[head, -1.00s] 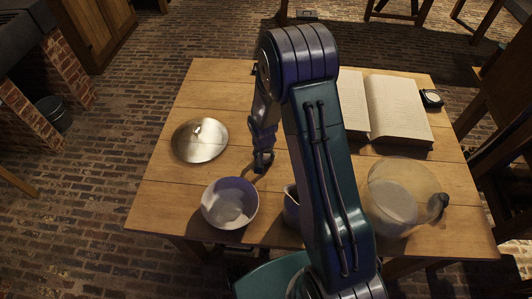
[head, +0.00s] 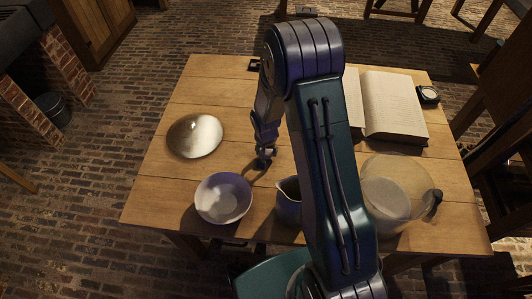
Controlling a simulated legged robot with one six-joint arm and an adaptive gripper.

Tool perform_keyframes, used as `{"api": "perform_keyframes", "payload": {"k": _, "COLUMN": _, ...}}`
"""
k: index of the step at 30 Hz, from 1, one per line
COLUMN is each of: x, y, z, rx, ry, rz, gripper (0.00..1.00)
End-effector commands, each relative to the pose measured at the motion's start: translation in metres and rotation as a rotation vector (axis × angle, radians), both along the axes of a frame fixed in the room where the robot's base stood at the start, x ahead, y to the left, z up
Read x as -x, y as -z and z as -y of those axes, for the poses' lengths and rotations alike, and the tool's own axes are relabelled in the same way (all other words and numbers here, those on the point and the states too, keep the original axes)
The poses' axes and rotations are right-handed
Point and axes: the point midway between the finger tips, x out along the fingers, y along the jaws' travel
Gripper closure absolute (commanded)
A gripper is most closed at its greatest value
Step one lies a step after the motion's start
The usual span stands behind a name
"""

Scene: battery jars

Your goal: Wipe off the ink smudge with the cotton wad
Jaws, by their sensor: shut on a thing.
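My gripper (head: 265,161) points down over the middle of the wooden table, between the shiny round dish and the open book. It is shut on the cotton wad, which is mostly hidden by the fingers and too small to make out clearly. The fingertips are close to the tabletop; I cannot tell whether the wad touches it. I cannot make out the ink smudge; the gripper or my arm may cover it.
The table (head: 160,190) holds a shiny round dish (head: 194,137), a bluish bowl (head: 223,199), a dark jug (head: 288,205), a clear glass vessel (head: 405,190), an open book (head: 395,105) and a small dark-rimmed round item (head: 428,94). My arm hides the table's middle right.

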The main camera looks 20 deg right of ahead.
Motion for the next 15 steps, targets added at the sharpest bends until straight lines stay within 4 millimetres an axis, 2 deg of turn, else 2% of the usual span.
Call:
{"api": "perform_keyframes", "payload": {"k": 1, "x": -0.002, "y": -0.012, "z": 0.0, "rx": -0.001, "ry": 0.001, "rz": 0.007, "gripper": 0.79}}
{"api": "perform_keyframes", "payload": {"k": 15, "x": -0.008, "y": -0.053, "z": -0.001, "rx": -0.001, "ry": 0.001, "rz": 0.005, "gripper": 0.79}}
